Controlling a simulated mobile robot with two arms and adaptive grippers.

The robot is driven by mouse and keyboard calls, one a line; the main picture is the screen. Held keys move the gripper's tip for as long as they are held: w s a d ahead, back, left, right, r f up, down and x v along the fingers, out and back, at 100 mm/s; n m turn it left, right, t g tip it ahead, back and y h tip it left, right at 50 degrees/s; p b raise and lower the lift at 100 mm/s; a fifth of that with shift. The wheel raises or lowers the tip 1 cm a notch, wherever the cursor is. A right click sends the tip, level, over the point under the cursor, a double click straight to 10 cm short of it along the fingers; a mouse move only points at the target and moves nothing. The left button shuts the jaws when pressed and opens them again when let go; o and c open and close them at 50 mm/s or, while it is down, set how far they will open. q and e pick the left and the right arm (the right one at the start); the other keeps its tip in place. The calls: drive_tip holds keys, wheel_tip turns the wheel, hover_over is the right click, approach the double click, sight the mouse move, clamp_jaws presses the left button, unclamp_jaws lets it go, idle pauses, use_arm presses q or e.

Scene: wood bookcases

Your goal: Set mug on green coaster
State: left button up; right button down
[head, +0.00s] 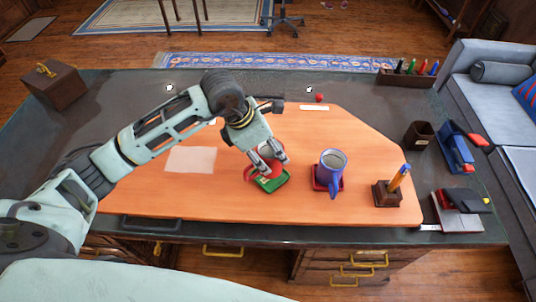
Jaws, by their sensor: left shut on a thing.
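My left gripper (268,162) reaches down over the orange desk mat and is shut on a red mug (250,173). The mug is largely hidden behind the fingers; its red handle side shows at the left. The green coaster (272,186) lies on the mat directly below the mug, its front edge and right part visible. The mug overlaps the coaster in the head view, and I cannot tell whether its base touches it. My right gripper is not in view.
A blue mug (331,168) stands on a red coaster (318,185) close to the right. Further right are a pen holder (386,194), a dark cup (418,134) and a blue stapler (456,149). A paper sheet (190,160) lies left; a wooden box (55,85) stands far left.

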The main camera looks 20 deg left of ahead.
use_arm(q)
wheel_tip(320, 180, down, 2)
drive_tip(key=shift+f+p, duration=0.2)
drive_tip(key=shift+p, duration=0.35)
drive_tip(key=shift+f, duration=0.4)
drive_tip(key=shift+f, duration=0.2)
drive_tip(key=o, duration=1.4)
